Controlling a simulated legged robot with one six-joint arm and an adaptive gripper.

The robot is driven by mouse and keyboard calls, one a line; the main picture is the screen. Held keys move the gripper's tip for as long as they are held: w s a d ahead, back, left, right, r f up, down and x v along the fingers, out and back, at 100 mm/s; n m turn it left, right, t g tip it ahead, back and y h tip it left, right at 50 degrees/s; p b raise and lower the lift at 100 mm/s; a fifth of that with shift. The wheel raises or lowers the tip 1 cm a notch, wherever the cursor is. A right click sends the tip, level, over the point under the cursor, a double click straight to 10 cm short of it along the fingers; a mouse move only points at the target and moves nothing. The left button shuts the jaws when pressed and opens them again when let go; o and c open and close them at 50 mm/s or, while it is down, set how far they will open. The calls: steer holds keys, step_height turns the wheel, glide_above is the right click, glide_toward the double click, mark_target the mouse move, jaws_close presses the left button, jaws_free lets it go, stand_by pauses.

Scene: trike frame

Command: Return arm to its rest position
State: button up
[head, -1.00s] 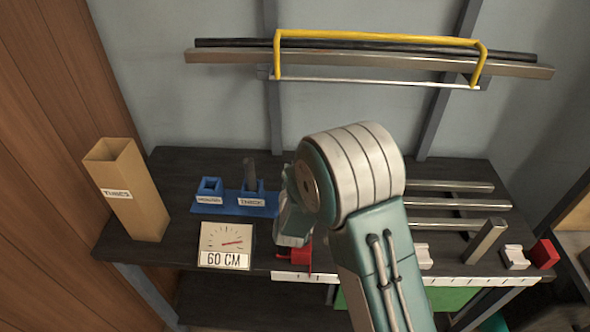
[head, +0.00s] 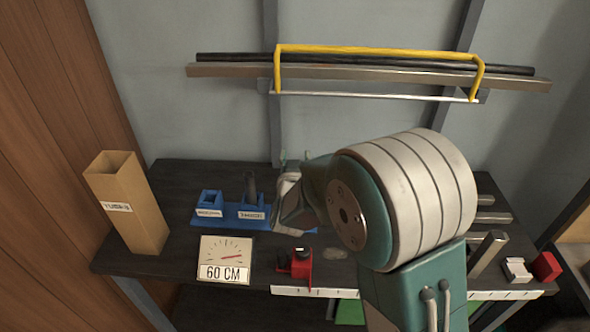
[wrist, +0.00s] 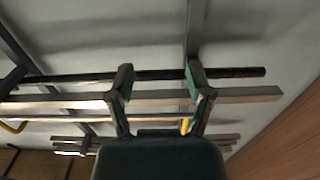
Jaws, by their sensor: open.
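My arm crosses the right half of the head view, its big teal and white joint in front of the dark workbench (head: 180,185). My gripper (wrist: 160,85) is open in the wrist view, its two fingers spread with nothing between them that they touch. Beyond the fingers are the wall, a dark bar (wrist: 235,72) and a metal bar (wrist: 255,96). In the head view the fingertips (head: 295,156) show small above the bench's back edge, partly hidden by the wrist.
A cardboard tube box (head: 140,215), blue holders (head: 225,215), a 60 CM gauge (head: 225,258) and a red clamp (head: 301,266) stand on the bench. Metal tubes and a red block (head: 546,266) lie right, partly behind my arm.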

steer(key=shift+r, duration=0.3)
steer(key=shift+d+r, duration=0.15)
steer(key=shift+r, duration=0.1)
steer(key=s+d+r+n+g+y, duration=0.1)
steer(key=s+d+r+g+y, duration=0.2)
steer(key=s+d+r+g, duration=0.45)
steer(key=s+d+f+g+h, duration=0.1)
steer(key=s+d, duration=0.3)
steer(key=s, duration=0.9)
steer(key=s+d+f+g+h, duration=0.1)
steer(key=s+d+g, duration=0.3)
steer(key=s, duration=0.9)
steer(key=shift+s+d+f+m, duration=0.25)
steer(key=shift+s+d+m, duration=0.05)
steer(key=shift+d, duration=0.3)
